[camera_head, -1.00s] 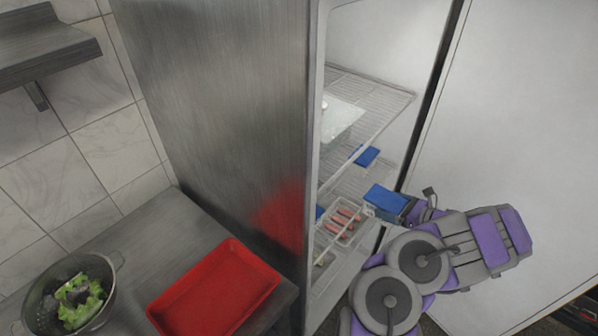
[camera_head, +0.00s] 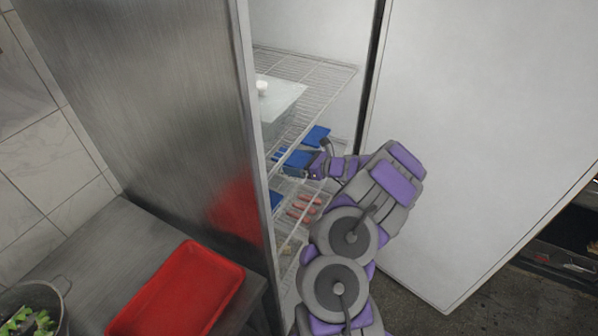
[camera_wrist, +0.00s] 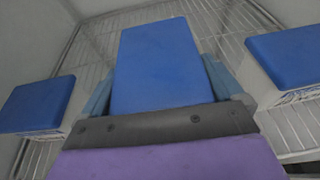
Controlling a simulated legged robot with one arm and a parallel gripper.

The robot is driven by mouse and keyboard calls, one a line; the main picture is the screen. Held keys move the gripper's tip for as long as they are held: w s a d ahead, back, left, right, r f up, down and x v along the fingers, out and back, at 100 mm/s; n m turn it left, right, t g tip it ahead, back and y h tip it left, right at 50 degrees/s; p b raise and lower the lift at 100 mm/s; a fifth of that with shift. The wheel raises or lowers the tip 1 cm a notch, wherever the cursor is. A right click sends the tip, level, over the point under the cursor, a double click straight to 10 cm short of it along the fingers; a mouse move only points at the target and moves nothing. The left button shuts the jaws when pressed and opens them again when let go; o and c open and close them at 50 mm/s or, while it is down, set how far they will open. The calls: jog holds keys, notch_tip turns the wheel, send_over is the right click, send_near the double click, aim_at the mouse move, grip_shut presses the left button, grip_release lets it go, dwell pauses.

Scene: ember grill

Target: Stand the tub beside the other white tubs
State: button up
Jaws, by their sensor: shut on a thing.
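My gripper (camera_head: 312,168) is shut on a tub with a blue lid (camera_head: 291,159), inside the open fridge. In the wrist view the held tub (camera_wrist: 163,65) lies between my two fingers, its lid facing the camera. A second blue-lidded tub (camera_head: 317,136) is behind it in the head view, and another blue lid (camera_head: 276,199) shows lower, by the door frame. In the wrist view, a white tub with a blue lid stands on each side, left (camera_wrist: 40,100) and right (camera_wrist: 288,57), apart from the held one. I cannot tell whether the held tub touches the rack.
The wire shelf (camera_head: 310,75) above carries a pale translucent container (camera_head: 280,100). Sausages (camera_head: 304,208) lie on a lower level. The fridge's steel side (camera_head: 150,110) and open door (camera_head: 480,130) flank the opening. A red tray (camera_head: 180,295) is on the counter.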

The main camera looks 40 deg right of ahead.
jog(key=shift+a+f, duration=0.25)
jog(key=shift+f, duration=0.05)
jog(key=f, duration=0.1)
jog(key=b, duration=0.1)
jog(key=f, duration=0.1)
jog(key=shift+a+f, duration=0.25)
jog(key=shift+f, duration=0.1)
jog(key=shift+d, duration=0.4)
jog(key=o, duration=1.2)
jog(key=shift+o, duration=0.2)
jog(key=shift+a, duration=0.25)
jog(key=shift+s+r, duration=0.15)
jog(key=shift+s, duration=0.05)
jog(key=p+v, duration=0.2)
jog(key=v, duration=0.9)
jog(key=shift+s+d+p, duration=0.2)
jog(key=shift+s+p, duration=0.05)
jog(key=shift+p, duration=0.05)
jog(key=shift+s, duration=0.1)
